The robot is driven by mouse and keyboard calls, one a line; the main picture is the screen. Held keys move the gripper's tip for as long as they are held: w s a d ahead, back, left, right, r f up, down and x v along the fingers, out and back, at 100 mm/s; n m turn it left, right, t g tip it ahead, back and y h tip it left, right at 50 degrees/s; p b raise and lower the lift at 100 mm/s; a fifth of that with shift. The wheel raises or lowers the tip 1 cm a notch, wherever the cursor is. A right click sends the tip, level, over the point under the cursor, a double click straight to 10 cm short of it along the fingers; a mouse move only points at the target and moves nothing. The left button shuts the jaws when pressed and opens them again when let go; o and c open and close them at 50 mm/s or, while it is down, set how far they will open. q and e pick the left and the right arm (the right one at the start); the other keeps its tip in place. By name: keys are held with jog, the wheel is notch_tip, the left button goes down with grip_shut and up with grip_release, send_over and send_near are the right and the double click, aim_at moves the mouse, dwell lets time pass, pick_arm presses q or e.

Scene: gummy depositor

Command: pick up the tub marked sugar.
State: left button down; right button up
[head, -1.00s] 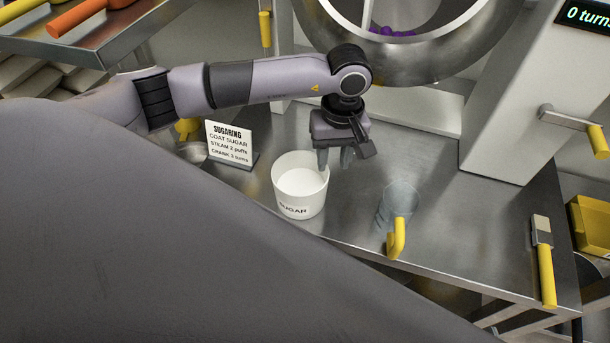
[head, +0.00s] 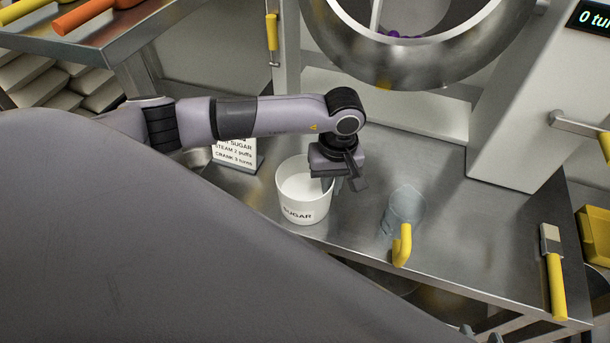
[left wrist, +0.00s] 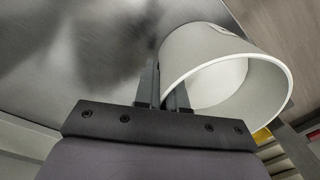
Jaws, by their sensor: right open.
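The white tub marked SUGAR (head: 305,214) stands upright on the metal table. Its open rim also shows in the left wrist view (left wrist: 225,65). My left gripper (head: 336,184) is lowered at the tub's right rim, its fingers apart. In the left wrist view, the fingers (left wrist: 167,88) are at the tub's wall; their tips are partly hidden and I cannot tell whether they touch it. Only what looks like the tips of my right gripper (head: 481,332) shows at the bottom edge, open and away from the tub.
A clear jug with a yellow handle (head: 402,245) stands right of the tub. A sign (head: 235,152) stands behind it, partly covered by my arm. A large metal drum (head: 425,70) is at the back. A yellow-handled tool (head: 556,285) lies at the table's right edge.

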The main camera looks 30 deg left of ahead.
pick_arm(q)
jog(key=shift+r, duration=0.15)
notch_tip(320, 180, up, 4)
jog(key=shift+p, duration=0.55)
jog(key=s+d+p, duration=0.1)
jog(key=s+d, duration=0.3)
jog(key=s, duration=1.3)
jog(key=shift+s+d+f, duration=0.15)
jog(key=shift+s+f, duration=0.1)
jog(key=shift+f, duration=0.1)
pick_arm(e)
jog(key=shift+s+d+f+h, duration=0.15)
jog(key=shift+s+d+f, duration=0.05)
jog(key=shift+d, duration=0.2)
jog(key=shift+s+d+f+h, duration=0.15)
jog(key=shift+d, duration=0.2)
jog(key=shift+r, duration=0.1)
